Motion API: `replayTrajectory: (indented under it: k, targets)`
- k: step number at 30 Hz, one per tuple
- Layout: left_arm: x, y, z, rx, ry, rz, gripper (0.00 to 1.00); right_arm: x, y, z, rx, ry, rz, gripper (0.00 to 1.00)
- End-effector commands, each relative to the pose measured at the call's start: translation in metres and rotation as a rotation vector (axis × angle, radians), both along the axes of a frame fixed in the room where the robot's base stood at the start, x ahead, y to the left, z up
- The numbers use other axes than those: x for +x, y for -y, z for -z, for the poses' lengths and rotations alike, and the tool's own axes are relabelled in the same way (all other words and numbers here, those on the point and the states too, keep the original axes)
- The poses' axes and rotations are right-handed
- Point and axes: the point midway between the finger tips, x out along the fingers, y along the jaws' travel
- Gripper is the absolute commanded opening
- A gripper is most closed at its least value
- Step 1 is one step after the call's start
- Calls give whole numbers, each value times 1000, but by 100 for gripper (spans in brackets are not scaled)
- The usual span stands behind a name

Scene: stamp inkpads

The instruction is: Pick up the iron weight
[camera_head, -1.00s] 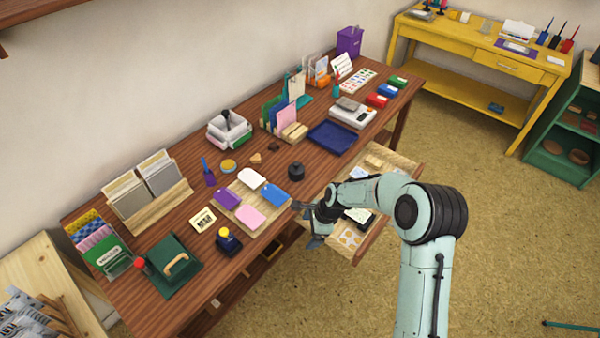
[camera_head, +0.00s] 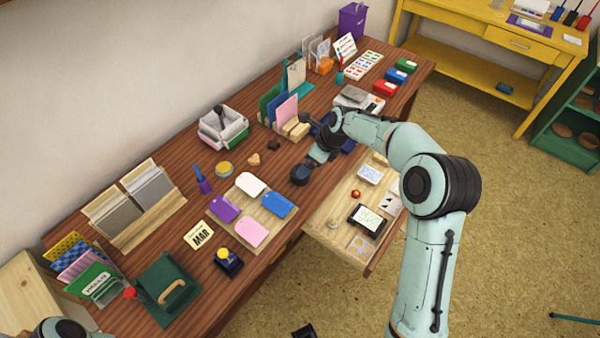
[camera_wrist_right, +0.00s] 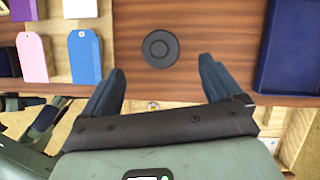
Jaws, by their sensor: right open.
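The iron weight, a black round disc with a raised centre, lies on the wooden desk in the right wrist view (camera_wrist_right: 160,48); it also shows in the head view (camera_head: 301,175). My right gripper (camera_wrist_right: 160,72) is open and empty, its two blue fingers pointing toward the weight, which lies just ahead between their lines. In the head view the right gripper (camera_head: 317,157) is beside the weight and partly hides it. A dark part of what looks like my left gripper (camera_head: 303,332) shows at the bottom edge, mostly cut off.
A wooden tag tray (camera_head: 270,232) with coloured tags lies left of the weight. A blue tray (camera_wrist_right: 292,45) lies to its right. An open drawer (camera_head: 322,222) juts out at the desk's front. Small brown pieces (camera_head: 273,145) lie behind the weight.

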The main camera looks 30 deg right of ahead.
Motion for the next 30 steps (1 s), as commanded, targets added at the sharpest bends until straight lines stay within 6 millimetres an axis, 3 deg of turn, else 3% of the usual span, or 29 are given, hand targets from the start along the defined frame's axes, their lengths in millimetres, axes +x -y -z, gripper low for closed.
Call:
replayTrajectory:
  k: [3,11,18,28,29,30]
  targets:
    - [0,0,1,0,-1,0,43,7,-4,20,0,-2,0,92]
    - [0,0,1,0,0,0,43,13,-9,38,0,0,0,92]
    - [0,0,1,0,0,1,43,24,-17,71,1,-1,-2,92]
    - [0,0,1,0,0,1,43,28,-19,79,-1,2,0,92]
    - [0,0,1,0,0,1,43,28,-19,79,-1,2,0,89]
    - [0,0,1,0,0,1,43,28,-19,79,-1,2,0,76]
